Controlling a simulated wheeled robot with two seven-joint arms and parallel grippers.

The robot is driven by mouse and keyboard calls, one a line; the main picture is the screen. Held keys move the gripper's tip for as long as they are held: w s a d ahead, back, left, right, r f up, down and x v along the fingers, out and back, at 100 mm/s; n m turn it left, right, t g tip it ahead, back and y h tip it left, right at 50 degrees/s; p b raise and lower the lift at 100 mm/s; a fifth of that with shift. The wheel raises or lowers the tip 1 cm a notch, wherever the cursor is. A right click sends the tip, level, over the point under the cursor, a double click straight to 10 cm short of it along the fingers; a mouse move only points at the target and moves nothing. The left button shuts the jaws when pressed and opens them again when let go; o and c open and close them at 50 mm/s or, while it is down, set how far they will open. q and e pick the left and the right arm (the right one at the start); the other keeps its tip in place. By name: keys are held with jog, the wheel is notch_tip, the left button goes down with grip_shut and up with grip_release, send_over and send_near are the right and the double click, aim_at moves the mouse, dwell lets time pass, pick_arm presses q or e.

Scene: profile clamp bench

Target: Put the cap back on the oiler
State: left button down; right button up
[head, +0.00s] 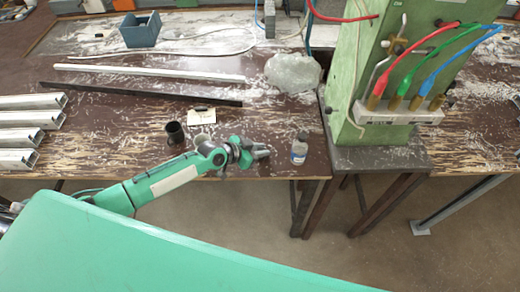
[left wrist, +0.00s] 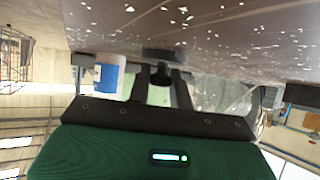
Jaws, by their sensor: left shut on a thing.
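The oiler (head: 299,149) is a small clear bottle with a blue and white label, upright near the bench's front edge. It also shows in the left wrist view (left wrist: 110,77), where the bench appears at the top, so the picture is upside down. My left gripper (head: 260,151) is just left of the oiler, apart from it, low over the bench. In the left wrist view its fingers (left wrist: 161,88) are shut on a small dark piece with a wider disc, which looks like the cap (left wrist: 160,75). Whether the cap touches the bench is unclear. My right gripper is out of view.
A dark cup (head: 175,133) and a pale cup (head: 203,143) stand behind my left arm, near a small card (head: 201,116). A clear plastic bag (head: 293,73) lies farther back. A green column (head: 362,75) with coloured hoses stands right of the oiler.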

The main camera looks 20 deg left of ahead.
pick_arm(q)
jog(key=shift+r+p, duration=1.05)
jog(key=shift+r, duration=0.3)
jog(key=shift+r+p, duration=1.1)
jog(key=shift+r, duration=0.5)
